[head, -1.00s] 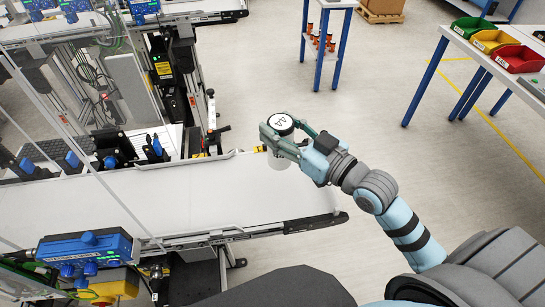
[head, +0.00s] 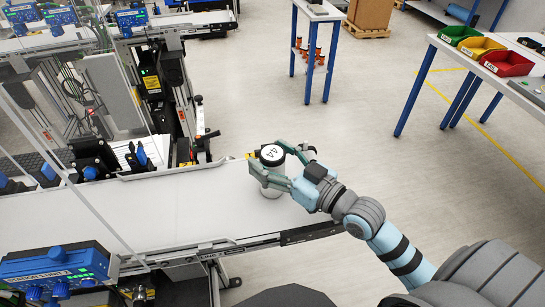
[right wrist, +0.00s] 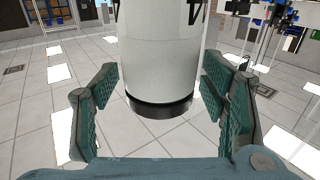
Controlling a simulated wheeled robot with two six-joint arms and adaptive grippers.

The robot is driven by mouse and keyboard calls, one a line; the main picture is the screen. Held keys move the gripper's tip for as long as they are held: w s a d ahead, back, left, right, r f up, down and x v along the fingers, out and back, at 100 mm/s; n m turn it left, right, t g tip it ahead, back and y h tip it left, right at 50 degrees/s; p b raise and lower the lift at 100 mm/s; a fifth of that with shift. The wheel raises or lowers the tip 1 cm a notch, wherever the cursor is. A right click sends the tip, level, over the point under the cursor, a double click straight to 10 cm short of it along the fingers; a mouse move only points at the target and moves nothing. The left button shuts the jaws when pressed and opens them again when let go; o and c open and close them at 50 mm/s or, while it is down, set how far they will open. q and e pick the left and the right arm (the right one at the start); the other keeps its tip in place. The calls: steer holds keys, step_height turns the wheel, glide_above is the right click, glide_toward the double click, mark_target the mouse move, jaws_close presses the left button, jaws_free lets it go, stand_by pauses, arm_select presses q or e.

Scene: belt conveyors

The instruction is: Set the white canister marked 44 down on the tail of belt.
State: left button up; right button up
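The white canister marked 44 (head: 270,180) is upright, with a black-rimmed white lid that carries the number. My left gripper is not in view.
A blue control box (head: 55,265) stands at the near left of the belt. A black and metal post (head: 165,85) rises behind the belt. A table with coloured bins (head: 507,62) is at the right, and a small blue-legged stand (head: 323,12) is at the back. The belt surface left of the canister is clear.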

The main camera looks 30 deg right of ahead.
steer(key=shift+s, duration=0.1)
steer(key=p+v, duration=0.5)
steer(key=v, duration=0.6)
steer(key=shift+s+d, duration=0.2)
steer(key=shift+s, duration=0.15)
